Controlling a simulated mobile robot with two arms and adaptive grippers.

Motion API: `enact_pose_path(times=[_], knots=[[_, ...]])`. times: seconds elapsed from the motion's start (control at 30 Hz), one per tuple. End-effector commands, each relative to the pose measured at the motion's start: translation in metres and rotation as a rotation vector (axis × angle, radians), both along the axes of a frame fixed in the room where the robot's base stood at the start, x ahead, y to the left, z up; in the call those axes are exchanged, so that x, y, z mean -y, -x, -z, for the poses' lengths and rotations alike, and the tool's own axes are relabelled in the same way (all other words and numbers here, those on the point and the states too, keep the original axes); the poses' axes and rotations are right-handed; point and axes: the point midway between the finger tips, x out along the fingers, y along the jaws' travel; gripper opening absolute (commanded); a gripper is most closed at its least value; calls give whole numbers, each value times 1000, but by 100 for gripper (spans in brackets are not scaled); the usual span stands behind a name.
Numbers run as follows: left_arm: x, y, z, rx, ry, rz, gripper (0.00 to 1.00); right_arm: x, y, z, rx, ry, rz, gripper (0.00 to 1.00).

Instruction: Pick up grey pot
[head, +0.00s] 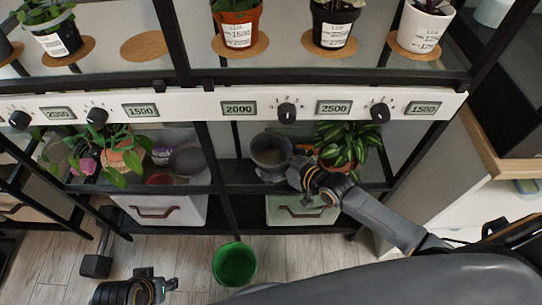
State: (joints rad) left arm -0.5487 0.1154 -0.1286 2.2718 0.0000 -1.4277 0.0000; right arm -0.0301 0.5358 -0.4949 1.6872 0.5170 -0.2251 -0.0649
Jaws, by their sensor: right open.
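A grey pot (270,151), open at the top, is on the middle shelf of the rack, right of the centre post. My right gripper (287,172) is open at the pot's lower right side. Its fingers are dark against the pot, so I cannot tell whether they touch it. The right arm comes in from the lower right. My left gripper (158,283) is low at the bottom left, over the floor and away from the pot; its fingers are too unclear to show their opening. Another grey round vessel (187,159) stands on the left half of the shelf.
A leafy plant (342,143) stands close right of the grey pot. A white control rail (205,105) with dials runs above. Labelled potted plants fill the upper shelf. Drawer boxes (300,209) sit below; a green bucket (234,264) stands on the floor.

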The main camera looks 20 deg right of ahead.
Motion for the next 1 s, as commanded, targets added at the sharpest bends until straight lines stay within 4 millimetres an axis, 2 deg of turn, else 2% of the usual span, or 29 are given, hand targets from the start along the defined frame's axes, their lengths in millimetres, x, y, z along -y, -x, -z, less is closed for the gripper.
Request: enact_pose_path(times=[0.1,0.3,0.37,0.77,1.0], knots=[[0,0,0,-1,0,0,40,0,0,0,0,0,0,98],[0,0,0,-1,0,0,40,0,0,0,0,0,0,57],[0,0,0,-1,0,0,40,0,0,-2,3,-1,0,47],[0,-1,1,2,0,0,40,0,0,-8,4,-2,1,47],[2,-3,44,-28,-1,4,40,-2,3,-40,3,-3,-1,47]])
